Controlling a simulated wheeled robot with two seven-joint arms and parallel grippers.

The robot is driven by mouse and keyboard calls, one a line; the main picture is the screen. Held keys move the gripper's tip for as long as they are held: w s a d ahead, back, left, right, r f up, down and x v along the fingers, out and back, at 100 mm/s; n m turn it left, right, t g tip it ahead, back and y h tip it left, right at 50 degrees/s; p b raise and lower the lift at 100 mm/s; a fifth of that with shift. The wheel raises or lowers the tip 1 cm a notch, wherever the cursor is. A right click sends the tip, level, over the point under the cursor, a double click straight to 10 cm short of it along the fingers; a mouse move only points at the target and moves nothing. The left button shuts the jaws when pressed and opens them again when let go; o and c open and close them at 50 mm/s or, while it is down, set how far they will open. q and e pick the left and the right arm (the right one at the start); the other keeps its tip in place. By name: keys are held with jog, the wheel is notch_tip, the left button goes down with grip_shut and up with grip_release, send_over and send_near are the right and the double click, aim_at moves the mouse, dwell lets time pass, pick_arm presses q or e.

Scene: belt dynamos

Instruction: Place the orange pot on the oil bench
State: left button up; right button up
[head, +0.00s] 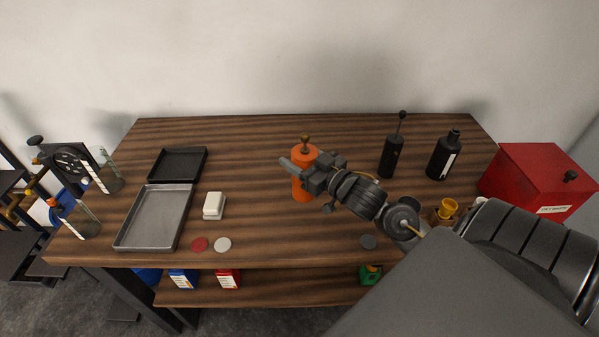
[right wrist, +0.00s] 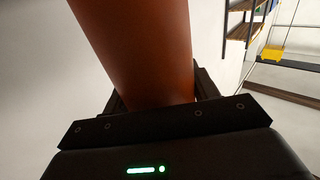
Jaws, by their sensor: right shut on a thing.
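The orange pot (head: 303,186) is a tall cylinder with a brass-coloured top, upright over the middle of the wooden bench (head: 260,215). My right gripper (head: 307,172) is shut on its upper body, reaching in from the right. In the right wrist view the orange pot (right wrist: 140,45) stands between the two fingers and fills the middle of the picture. I cannot tell whether its base touches the bench top. My left gripper is not in view. No label in view names the oil bench.
A grey tray (head: 153,218), a black tray (head: 178,165) and a white block (head: 214,206) lie left of the pot. A black pump can (head: 391,158), a black bottle (head: 444,156) and a red box (head: 537,180) stand right. Red and grey discs lie near the front edge.

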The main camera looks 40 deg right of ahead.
jog(key=w+d+f+p, duration=0.1)
jog(key=w+d+f, duration=0.1)
jog(key=f, duration=0.6)
jog(key=shift+w+f, duration=0.2)
jog(key=shift+w, duration=0.55)
jog(key=shift+d, duration=0.1)
jog(key=shift+f, duration=0.15)
jog(key=o, duration=1.4)
jog(key=shift+o, duration=0.3)
